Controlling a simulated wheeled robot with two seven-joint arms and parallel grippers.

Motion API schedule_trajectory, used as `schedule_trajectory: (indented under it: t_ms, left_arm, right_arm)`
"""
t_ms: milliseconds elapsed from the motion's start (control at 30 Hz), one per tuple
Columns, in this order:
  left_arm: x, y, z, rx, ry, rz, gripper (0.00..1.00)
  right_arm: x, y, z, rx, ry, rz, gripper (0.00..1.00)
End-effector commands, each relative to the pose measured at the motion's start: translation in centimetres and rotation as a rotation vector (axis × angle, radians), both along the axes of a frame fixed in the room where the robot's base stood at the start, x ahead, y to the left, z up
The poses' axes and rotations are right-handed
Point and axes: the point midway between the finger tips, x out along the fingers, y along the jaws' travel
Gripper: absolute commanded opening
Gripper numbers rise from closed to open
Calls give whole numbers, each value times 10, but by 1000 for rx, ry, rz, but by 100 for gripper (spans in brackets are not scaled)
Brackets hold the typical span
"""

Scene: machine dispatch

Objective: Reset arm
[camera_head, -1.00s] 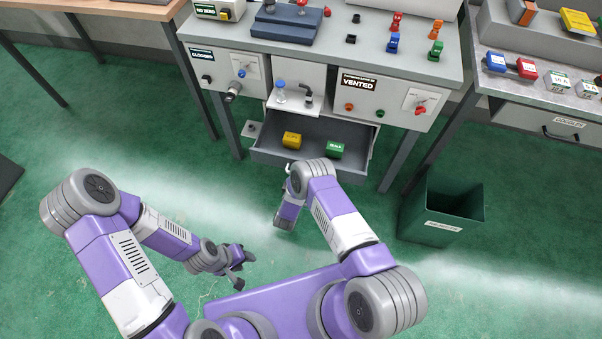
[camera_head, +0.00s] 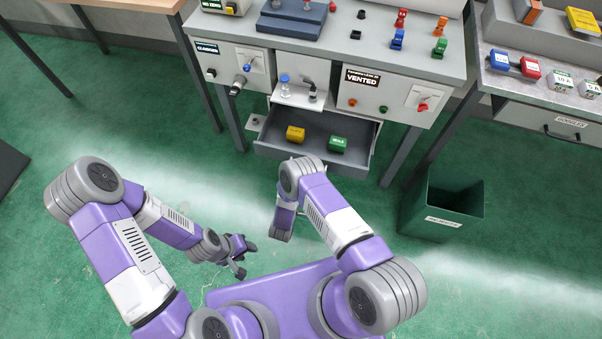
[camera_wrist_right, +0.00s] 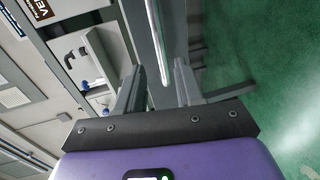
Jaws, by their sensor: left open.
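My left gripper (camera_head: 243,257) hangs low over the green floor, open and empty. My right arm (camera_head: 335,220) is folded with its forearm pointing down in front of the drawer; its fingers are hidden in the head view. In the right wrist view my right gripper (camera_wrist_right: 158,85) shows two fingers apart with nothing held between them. A bar-like edge (camera_wrist_right: 157,40) shows beyond the gap between the fingers.
An open drawer (camera_head: 262,150) with a yellow block (camera_head: 295,134) and a green block (camera_head: 338,144) sticks out of the bench (camera_head: 320,55) ahead. A dark green bin (camera_head: 440,208) stands on the floor at right.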

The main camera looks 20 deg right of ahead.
Motion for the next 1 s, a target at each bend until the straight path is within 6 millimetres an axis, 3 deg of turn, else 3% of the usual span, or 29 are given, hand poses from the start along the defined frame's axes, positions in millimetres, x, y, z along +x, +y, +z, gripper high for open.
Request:
schedule_trajectory:
  t_ms: [667, 833, 1000]
  left_arm:
    - [0, 0, 1, 0, 0, 0, 43]
    - [0, 0, 1, 0, 0, 0, 43]
    - [0, 0, 1, 0, 0, 0, 43]
  right_arm:
    - [-4, 2, 0, 13, 2, 0, 36]
    - [-1, -2, -5, 259, 42, -7, 36]
    - [-19, 1, -9, 771, 165, -99, 36]
